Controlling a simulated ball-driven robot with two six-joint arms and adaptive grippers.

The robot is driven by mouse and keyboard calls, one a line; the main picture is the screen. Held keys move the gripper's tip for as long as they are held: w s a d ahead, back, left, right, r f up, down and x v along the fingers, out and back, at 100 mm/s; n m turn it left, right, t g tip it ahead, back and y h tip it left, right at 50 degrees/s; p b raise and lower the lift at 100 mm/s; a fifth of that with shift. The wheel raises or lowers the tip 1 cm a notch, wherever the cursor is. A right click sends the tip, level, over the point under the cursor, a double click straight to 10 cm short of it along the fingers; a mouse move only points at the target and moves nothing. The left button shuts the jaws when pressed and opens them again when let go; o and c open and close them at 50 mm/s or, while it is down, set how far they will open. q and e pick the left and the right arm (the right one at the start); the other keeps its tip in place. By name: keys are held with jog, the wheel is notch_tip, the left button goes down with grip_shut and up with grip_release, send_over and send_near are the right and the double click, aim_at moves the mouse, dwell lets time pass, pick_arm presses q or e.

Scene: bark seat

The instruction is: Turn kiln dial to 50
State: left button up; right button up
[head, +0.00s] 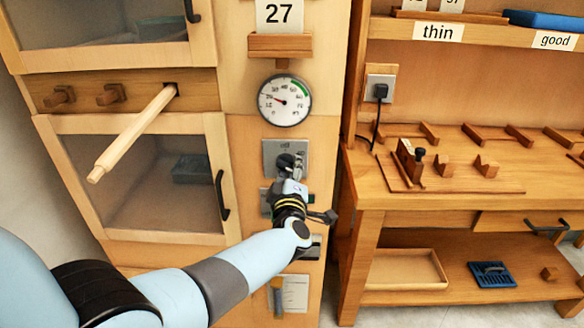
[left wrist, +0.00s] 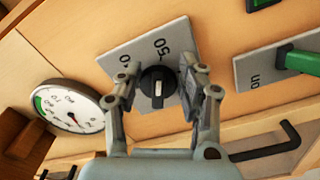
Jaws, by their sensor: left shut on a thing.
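In the left wrist view the pale line runs roughly up and down the picture. In the head view the plate (head: 270,150) is below the round gauge, and the gripper partly hides the knob. My left gripper (left wrist: 160,82) has a finger on each side of the knob and is shut on it; it also shows in the head view (head: 289,170). My right gripper is not in view.
A round gauge (head: 285,100) has its needle to the upper left; a sign (head: 281,17) above reads 27. A wooden rod (head: 132,137) sticks out at left. A green-handled switch (left wrist: 300,61) is beside the dial plate. A workbench (head: 500,210) stands right.

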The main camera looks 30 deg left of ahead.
pick_arm(q)
jog(key=shift+w+r+m, duration=0.1)
jog(key=shift+r+m, duration=0.05)
jog(key=shift+m, duration=0.15)
dwell(0.4)
jog(key=o, duration=1.2)
jog(key=v, duration=1.2)
